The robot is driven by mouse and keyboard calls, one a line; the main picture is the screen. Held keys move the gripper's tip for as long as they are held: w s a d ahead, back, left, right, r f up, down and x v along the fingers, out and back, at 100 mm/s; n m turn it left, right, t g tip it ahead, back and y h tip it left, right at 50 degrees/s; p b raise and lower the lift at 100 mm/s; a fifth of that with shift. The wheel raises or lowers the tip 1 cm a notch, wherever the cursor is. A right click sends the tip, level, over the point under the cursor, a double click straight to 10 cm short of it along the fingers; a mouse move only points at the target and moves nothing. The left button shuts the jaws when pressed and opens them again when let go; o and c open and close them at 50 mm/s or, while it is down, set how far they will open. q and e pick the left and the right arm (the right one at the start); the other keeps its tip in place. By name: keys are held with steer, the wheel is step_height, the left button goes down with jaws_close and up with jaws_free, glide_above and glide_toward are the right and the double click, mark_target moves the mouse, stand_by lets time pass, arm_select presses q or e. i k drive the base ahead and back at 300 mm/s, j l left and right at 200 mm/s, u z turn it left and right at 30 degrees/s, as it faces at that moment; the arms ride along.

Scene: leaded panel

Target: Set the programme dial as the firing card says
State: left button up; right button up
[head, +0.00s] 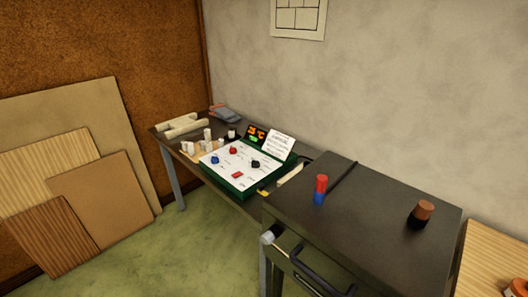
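A control panel (222,168) with a white face and green sides sits on the dark bench along the wall. On its face are a red knob (233,150), a blue knob (215,160), a black knob (255,164) and a small red part (237,175). I cannot tell which knob is the programme dial; the labels and pointer marks are too small to read. A white printed card (279,144) stands tilted behind the panel; its text is unreadable. Beside it a dark display (256,133) shows orange digits and a "C". Neither gripper is in view.
A dark box (350,195) with a bar handle (318,270) stands front right. On its top are a red-and-blue cylinder (321,188) and a brown-and-black one (421,214). Pale blocks (184,125) lie on the bench (172,142). Boards lean at left; the green floor (170,250) is clear.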

mark_target(213, 160)
steer(key=i+j, duration=0.2)
steer(key=j, duration=0.15)
steer(key=i+j+z, duration=0.1)
steer(key=j, duration=0.25)
steer(key=i+j+z, duration=0.1)
steer(key=i+j, duration=0.35)
steer(key=j, duration=0.3)
steer(key=i+j+z, duration=0.1)
steer(key=j, duration=0.3)
steer(key=i+j, duration=0.2)
steer(key=j, duration=0.2)
steer(key=i+j+z, duration=0.1)
steer(key=j, duration=0.25)
steer(key=i+j+z, duration=0.1)
steer(key=j, duration=0.35)
steer(key=i, duration=0.1)
